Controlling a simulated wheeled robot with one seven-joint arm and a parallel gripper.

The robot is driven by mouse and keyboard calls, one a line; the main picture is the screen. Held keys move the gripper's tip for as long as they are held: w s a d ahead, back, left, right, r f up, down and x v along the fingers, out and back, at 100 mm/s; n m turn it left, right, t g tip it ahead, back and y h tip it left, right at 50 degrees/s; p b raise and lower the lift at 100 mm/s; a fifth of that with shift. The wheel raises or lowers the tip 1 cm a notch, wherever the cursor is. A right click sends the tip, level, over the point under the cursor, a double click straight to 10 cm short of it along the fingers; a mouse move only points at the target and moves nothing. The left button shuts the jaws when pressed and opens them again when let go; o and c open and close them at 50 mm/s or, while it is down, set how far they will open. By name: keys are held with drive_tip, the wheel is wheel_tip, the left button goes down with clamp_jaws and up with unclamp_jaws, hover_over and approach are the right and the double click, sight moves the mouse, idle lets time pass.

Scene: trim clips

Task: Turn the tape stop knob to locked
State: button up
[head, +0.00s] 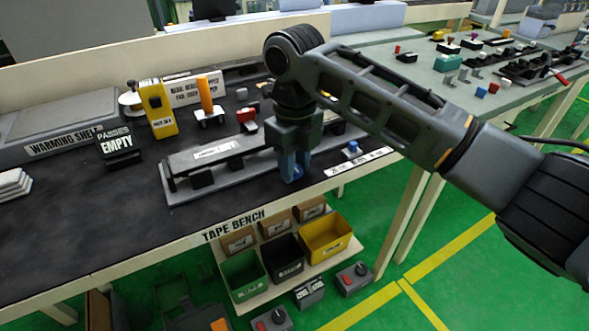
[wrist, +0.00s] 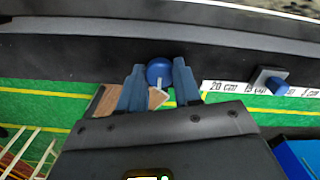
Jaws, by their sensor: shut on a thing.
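A round blue knob (wrist: 159,71) with a short pale mark is at the front edge of the dark tape bench (head: 100,215). My gripper (wrist: 159,84) is shut on it, one blue finger on each side. The pale mark points toward the bottom of the wrist view. In the head view my gripper (head: 293,170) points down at the bench's front edge, and the knob (head: 297,173) is mostly hidden between the fingers. I cannot read any lock marking by the knob.
A white scale strip (head: 365,160) runs along the edge right of my gripper, with a small blue-topped block (head: 352,148) beside it. A long grey fixture (head: 205,160) lies left of my gripper. Several bins, one yellow (head: 325,237), stand below.

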idle(0.4)
drive_tip(key=o, duration=1.1)
drive_tip(key=shift+c, duration=0.2)
drive_tip(key=shift+r, duration=0.15)
wheel_tip(320, 180, up, 8)
drive_tip(key=shift+f, duration=0.2)
